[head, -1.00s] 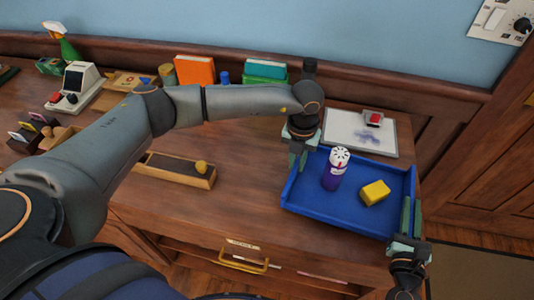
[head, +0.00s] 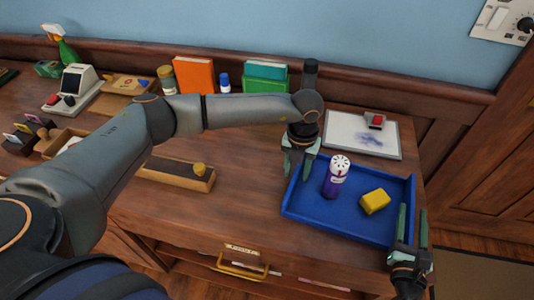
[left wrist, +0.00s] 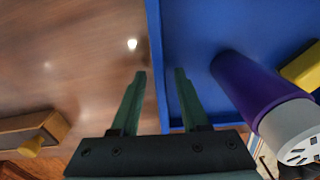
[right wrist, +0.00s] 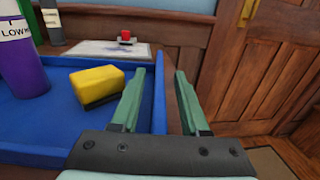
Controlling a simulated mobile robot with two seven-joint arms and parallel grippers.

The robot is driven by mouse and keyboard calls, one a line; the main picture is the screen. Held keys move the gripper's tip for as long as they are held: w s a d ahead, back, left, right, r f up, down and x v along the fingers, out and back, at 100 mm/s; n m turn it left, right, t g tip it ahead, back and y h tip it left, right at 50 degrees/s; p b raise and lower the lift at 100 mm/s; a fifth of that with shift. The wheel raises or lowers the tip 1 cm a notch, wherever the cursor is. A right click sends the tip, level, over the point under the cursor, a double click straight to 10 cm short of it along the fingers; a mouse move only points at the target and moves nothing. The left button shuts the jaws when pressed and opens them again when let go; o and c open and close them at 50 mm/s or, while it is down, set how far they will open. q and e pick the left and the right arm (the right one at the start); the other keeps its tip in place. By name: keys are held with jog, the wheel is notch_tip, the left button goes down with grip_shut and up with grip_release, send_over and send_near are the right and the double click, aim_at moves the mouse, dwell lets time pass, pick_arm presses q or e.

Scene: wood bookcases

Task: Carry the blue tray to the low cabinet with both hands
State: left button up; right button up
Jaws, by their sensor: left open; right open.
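The blue tray (head: 350,227) rests on the right end of the wooden desktop. It holds a purple bottle (head: 335,177) with a white perforated cap and a yellow sponge (head: 375,201). My left gripper (head: 298,172) is open at the tray's left wall. In the left wrist view its fingers (left wrist: 160,72) stand on either side of that wall (left wrist: 156,40). My right gripper (head: 412,225) is open at the tray's right wall. In the right wrist view its fingers (right wrist: 160,72) stand on either side of that wall (right wrist: 160,105). I cannot tell whether any finger touches the tray.
A whiteboard with a red-and-grey eraser (head: 375,121) lies behind the tray. A wooden box with a yellow knob (head: 180,173) is to its left. Books (head: 195,75), a card terminal (head: 78,85) and other items line the back. A drawer (head: 242,263) is below the front edge.

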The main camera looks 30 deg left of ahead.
jog(key=shift+s, duration=0.15)
pick_arm(q)
notch_tip(320, 180, up, 12)
pick_arm(e)
jog(key=s, duration=0.4)
jog(key=s+d, duration=0.1)
jog(key=s, duration=0.6)
jog(key=shift+s+d, duration=0.2)
jog(key=shift+s, duration=0.15)
